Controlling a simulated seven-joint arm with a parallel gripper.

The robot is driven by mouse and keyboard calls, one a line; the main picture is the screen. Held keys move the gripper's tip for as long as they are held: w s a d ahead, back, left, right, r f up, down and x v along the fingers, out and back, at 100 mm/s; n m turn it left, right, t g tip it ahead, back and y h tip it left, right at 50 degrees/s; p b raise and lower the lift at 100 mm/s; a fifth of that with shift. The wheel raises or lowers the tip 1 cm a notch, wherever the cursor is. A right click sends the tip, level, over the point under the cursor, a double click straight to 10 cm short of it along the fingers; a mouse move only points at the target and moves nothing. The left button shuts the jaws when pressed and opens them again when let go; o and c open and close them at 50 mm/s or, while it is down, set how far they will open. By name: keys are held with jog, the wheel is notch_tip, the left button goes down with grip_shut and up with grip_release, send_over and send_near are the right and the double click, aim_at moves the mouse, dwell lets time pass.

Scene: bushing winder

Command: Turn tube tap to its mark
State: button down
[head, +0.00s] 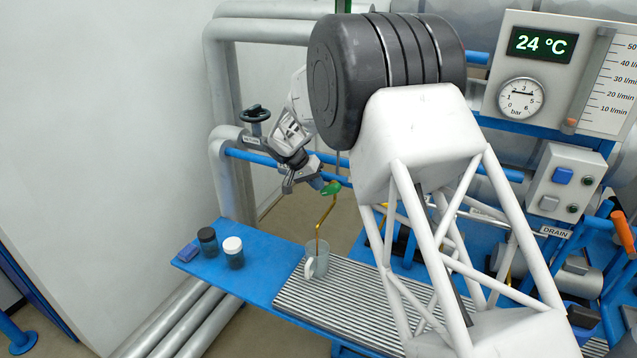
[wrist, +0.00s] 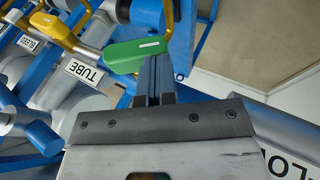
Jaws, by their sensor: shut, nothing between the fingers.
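The tube tap has a green lever (head: 331,188) above a thin brass tube (head: 320,218) that points down to a clear mug. In the wrist view the green lever (wrist: 130,55) lies left of the fingers, beside the plate reading TUBE (wrist: 83,70). A small white mark shows on the lever. My gripper (head: 318,184) is shut and empty, its fingertips right at the lever. In the wrist view my gripper (wrist: 156,62) has its fingertips by the lever's right end. I cannot tell whether they touch it. The tap's mark is not clear in either view.
The clear mug (head: 317,262) stands on the ribbed drain grid (head: 352,292). A yellow lever (wrist: 52,27) sits near the tube tap. Blue pipes run behind.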

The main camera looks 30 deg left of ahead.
jog(key=shift+a+f, duration=0.15)
jog(key=shift+f, duration=1.65)
dwell(0.7)
jog(key=v, duration=0.7)
jog(key=shift+a+r, duration=0.2)
jog(key=shift+r, duration=0.15)
jog(key=shift+s, duration=0.1)
